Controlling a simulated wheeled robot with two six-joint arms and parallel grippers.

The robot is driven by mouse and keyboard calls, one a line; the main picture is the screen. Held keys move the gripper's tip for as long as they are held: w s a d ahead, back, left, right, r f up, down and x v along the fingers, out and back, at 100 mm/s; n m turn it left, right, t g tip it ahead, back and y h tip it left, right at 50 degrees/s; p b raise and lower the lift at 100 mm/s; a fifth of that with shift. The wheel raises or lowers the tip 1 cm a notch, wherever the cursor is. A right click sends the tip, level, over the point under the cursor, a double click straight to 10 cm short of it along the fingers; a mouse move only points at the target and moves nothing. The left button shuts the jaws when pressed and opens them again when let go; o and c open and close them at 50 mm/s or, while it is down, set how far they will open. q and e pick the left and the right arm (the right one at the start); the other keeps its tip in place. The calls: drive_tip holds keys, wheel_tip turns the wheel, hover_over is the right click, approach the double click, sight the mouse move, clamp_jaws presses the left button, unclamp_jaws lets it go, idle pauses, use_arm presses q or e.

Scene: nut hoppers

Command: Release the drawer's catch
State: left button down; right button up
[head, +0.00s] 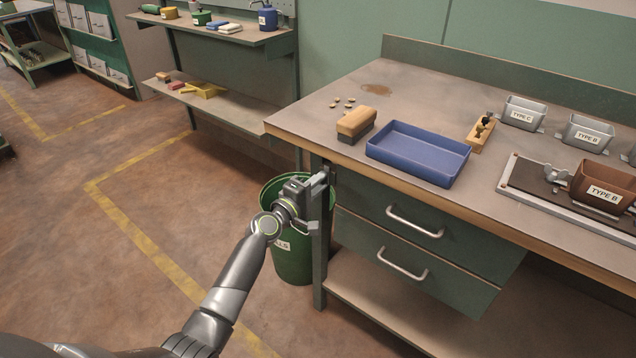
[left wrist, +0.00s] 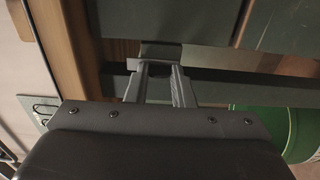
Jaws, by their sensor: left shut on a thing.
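The green upper drawer (head: 370,205) with a bar handle (head: 415,222) sits under the workbench top and looks closed. A second green drawer (head: 440,275) is below it. My left gripper (head: 322,180) is at the bench's left front leg, just under the top and left of the upper drawer. In the left wrist view its fingers (left wrist: 158,75) are shut on a small dark piece, which looks like the drawer's catch (left wrist: 160,50). The catch is mostly hidden by the gripper in the head view. My right gripper is out of view.
A green bin (head: 292,262) stands on the floor close behind my left gripper. On the workbench (head: 350,95) are a blue tray (head: 420,150), a brush (head: 356,124), loose nuts and labelled hoppers. The floor in front is clear.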

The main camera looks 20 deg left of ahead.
use_arm(q)
drive_tip(key=shift+f, duration=0.1)
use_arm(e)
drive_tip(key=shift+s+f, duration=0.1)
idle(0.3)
use_arm(q)
drive_tip(key=c, duration=1.2)
unclamp_jaws()
drive_tip(key=shift+c, duration=0.2)
drive_tip(key=v, duration=1.7)
drive_tip(key=shift+s+p, duration=0.2)
drive_tip(key=shift+p, duration=0.1)
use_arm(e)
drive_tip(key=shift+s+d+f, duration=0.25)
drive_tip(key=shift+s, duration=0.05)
use_arm(q)
drive_tip(key=shift+a, duration=0.1)
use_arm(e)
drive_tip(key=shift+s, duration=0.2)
